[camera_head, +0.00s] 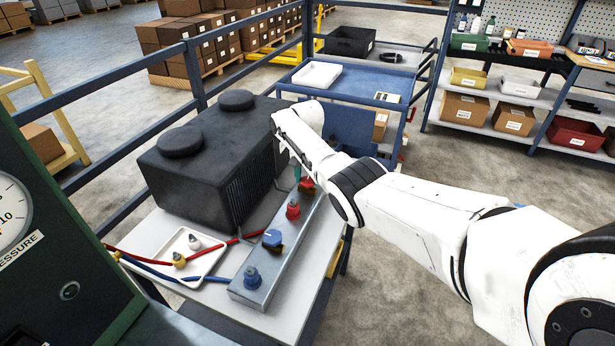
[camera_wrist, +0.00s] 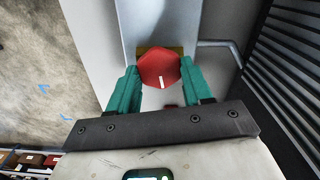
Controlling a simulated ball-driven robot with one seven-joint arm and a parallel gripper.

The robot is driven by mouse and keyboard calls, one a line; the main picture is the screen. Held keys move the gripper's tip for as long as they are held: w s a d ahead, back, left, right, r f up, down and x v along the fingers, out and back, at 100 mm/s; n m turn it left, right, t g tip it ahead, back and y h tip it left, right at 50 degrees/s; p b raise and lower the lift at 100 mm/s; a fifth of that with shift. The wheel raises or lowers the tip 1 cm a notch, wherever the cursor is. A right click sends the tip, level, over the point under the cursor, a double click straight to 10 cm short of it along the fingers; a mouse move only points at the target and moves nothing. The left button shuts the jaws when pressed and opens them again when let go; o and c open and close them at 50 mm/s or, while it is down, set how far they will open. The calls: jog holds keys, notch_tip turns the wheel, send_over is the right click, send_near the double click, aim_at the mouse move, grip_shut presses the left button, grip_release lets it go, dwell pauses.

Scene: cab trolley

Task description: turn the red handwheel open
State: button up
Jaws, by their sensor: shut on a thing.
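The red handwheel (camera_wrist: 155,68) sits in front of a yellow plate (camera_wrist: 177,51) on the grey metal manifold bar (camera_wrist: 176,18). A short white mark shows on its face near the lower edge. My gripper (camera_wrist: 158,74) has its two green fingers on either side of the wheel, closed on its rim. In the head view the handwheel (camera_head: 308,184) is at the far end of the manifold bar (camera_head: 258,290), partly hidden by my wrist. A green finger of my gripper (camera_head: 298,173) shows just beside it.
A blue knob (camera_head: 272,238), a red fitting (camera_head: 293,209) and a blue fitting (camera_head: 252,276) stand nearer on the bar. A black ribbed unit (camera_head: 205,165) stands close left. A white tray (camera_head: 205,270) and red and blue hoses lie nearby. Open floor is right.

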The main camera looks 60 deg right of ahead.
aim_at(307, 180)
jog(key=n, duration=0.8)
jog(key=shift+b, duration=0.4)
jog(key=n, duration=0.4)
jog(key=shift+n, duration=2.1)
jog(key=o, duration=1)
jog(key=shift+o, duration=0.2)
notch_tip(307, 180, up, 11)
jog(key=shift+b, duration=0.35)
